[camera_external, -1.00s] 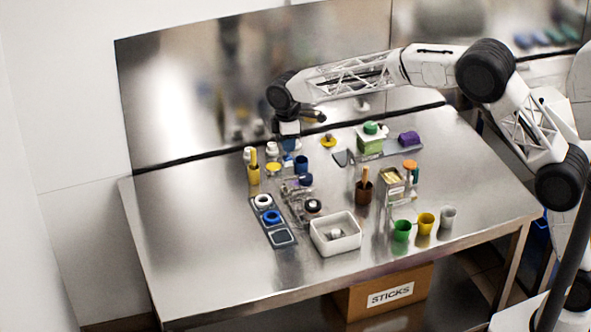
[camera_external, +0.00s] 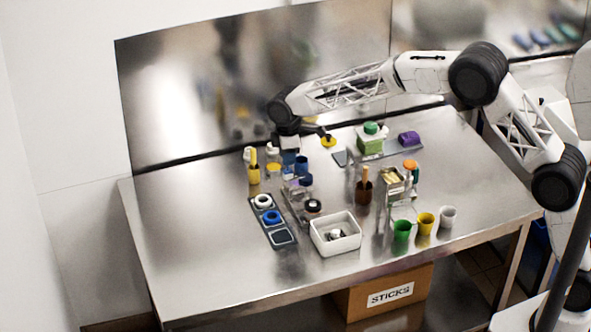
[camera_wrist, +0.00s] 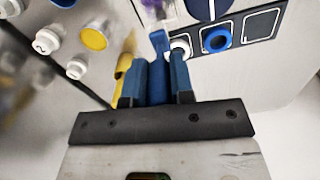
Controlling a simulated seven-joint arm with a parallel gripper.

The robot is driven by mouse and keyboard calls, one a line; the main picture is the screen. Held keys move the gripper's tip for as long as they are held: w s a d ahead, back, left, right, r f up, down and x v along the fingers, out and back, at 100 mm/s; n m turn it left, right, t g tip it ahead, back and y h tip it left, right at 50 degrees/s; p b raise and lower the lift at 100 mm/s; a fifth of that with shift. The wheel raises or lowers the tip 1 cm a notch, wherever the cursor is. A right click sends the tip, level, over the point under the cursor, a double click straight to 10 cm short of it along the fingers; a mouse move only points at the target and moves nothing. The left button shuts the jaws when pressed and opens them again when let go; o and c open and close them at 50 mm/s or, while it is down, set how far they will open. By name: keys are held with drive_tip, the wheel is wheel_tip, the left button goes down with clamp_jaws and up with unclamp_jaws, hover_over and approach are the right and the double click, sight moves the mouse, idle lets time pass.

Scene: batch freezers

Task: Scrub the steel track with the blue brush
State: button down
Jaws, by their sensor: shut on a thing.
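My gripper (camera_external: 291,166) is low over the back left of the table, above the far end of the steel track (camera_external: 296,207). In the wrist view my gripper (camera_wrist: 156,80) is shut on the blue brush (camera_wrist: 157,84), whose narrower blue end points away from me toward a pale fitting with a purple part. In the outside view the brush is small and partly hidden by the gripper. I cannot tell whether its tip touches the track.
A tray with ring-marked slots (camera_external: 282,238) lies left of the track. A white bin (camera_external: 335,245) stands in front. The front left table is clear.

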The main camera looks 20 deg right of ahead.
drive_tip(key=shift+f, duration=1.45)
drive_tip(key=shift+d+r, duration=0.2)
drive_tip(key=shift+d, duration=0.25)
drive_tip(key=shift+d+f, duration=0.15)
drive_tip(key=shift+d, duration=0.2)
drive_tip(key=shift+d+f, duration=0.2)
drive_tip(key=shift+d, duration=0.6)
drive_tip(key=shift+d+r, duration=0.15)
drive_tip(key=shift+d, duration=1.75)
drive_tip(key=shift+a, duration=3.6)
drive_tip(key=shift+d+r, duration=0.1)
drive_tip(key=shift+r, duration=3.9)
